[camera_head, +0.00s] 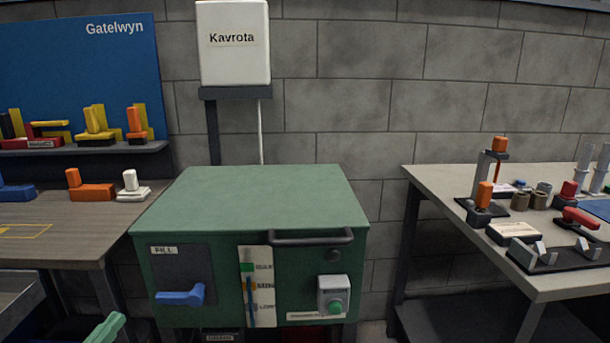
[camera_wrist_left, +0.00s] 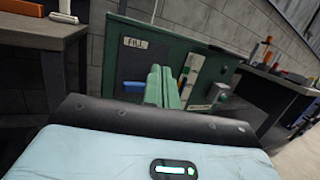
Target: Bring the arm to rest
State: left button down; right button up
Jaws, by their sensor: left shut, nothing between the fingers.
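My left gripper (camera_head: 106,328) shows at the bottom left of the head view as a green fingertip, in front of the left table and the green cabinet. In the left wrist view its two green fingers (camera_wrist_left: 162,86) are pressed together with nothing between them. They point toward the front of the green cabinet (camera_head: 250,205), which also shows in the wrist view (camera_wrist_left: 130,50), and cover part of it. They look apart from the blue lever (camera_head: 181,296) under the FILL label. My right gripper is in neither view.
A wooden table (camera_head: 75,225) with orange and white items stands left of the cabinet. A grey table (camera_head: 430,185) with several fixtures stands at the right. A white Kavrota box (camera_head: 233,45) hangs above. The cabinet has a protruding handle (camera_head: 305,240) and a green button (camera_head: 334,307).

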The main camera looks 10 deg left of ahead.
pick_arm(q)
jog(key=s+d+f+n+g+y+p, duration=0.1)
jog(key=s+d+f+n+g+p, duration=0.3)
jog(key=s+f+n, duration=0.45)
jog(key=s+d+f+n+g+y+p, duration=0.1)
jog(key=s+f+n+g+p, duration=0.35)
jog(key=n, duration=0.75)
jog(key=s+d+f+n+g+h+p, duration=0.2)
jog(key=s+d+n+g+p, duration=0.1)
jog(key=s+d+n+p, duration=0.7)
jog(key=s+d+n, duration=0.3)
jog(key=s+d, duration=0.1)
jog(key=s, duration=0.1)
jog(key=shift+s+d+n+h, duration=0.3)
jog(key=shift+d+n, duration=0.05)
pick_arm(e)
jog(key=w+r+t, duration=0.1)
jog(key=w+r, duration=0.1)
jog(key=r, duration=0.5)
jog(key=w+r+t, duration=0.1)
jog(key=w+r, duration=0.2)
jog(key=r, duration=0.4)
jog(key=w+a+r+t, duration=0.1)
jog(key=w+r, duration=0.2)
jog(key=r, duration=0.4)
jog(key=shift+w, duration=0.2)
